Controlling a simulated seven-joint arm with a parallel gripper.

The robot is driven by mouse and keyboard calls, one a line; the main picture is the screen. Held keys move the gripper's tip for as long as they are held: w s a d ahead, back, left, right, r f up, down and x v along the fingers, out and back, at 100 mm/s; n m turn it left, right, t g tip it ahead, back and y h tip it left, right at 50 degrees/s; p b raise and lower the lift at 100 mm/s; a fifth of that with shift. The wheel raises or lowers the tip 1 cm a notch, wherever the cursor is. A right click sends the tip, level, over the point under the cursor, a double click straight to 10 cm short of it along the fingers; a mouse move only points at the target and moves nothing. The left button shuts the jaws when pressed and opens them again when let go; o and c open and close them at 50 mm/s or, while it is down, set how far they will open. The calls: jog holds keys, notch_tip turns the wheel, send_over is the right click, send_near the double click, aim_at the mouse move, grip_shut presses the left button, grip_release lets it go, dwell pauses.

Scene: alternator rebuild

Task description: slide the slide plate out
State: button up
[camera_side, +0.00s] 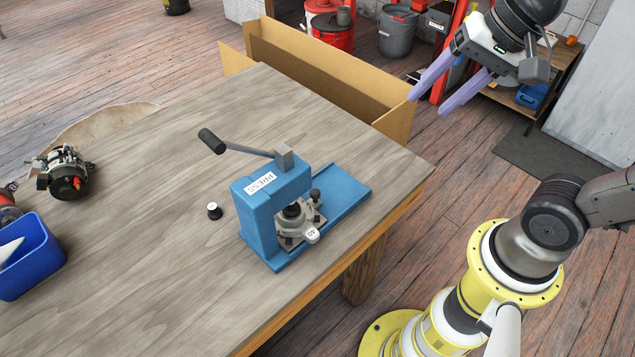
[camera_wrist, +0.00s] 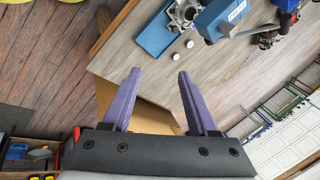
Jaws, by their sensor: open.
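The blue press (camera_side: 262,205) stands on the wooden table near its right edge, with its lever raised to the left. The press frame hides part of the plate. In the wrist view the press (camera_wrist: 222,17) and grey metal (camera_wrist: 183,12) show at the top, partly cut off. My gripper (camera_side: 428,105) is open and empty, high up and well apart from the press; its purple fingers (camera_wrist: 159,72) show spread.
The blue press base (camera_side: 345,190) extends right along the table (camera_side: 150,230). A small dark, white-topped cylinder (camera_side: 214,211) stands left of the press. An alternator (camera_side: 65,172) and a blue bin (camera_side: 28,262) are at far left. An open cardboard box (camera_side: 320,70) stands behind the table.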

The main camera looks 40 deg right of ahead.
jog(key=w+a+f+m+g+y, duration=0.1)
jog(key=w+a+f+m, duration=0.15)
jog(key=w, duration=0.25)
jog(key=w+a+f+m+g+y, duration=0.1)
jog(key=w+m, duration=0.3)
jog(key=w, duration=0.2)
jog(key=m+g, duration=0.2)
jog(key=g, duration=0.1)
send_over(316, 191)
jog(key=d, duration=0.6)
notch_tip(316, 191, down, 10)
jog(key=x, duration=0.8)
jog(key=a+x, duration=0.1)
jog(key=x, duration=0.4)
jog(key=shift+r, duration=0.15)
grip_shut()
jog(key=shift+d+y, duration=0.1)
jog(key=shift+y, duration=0.2)
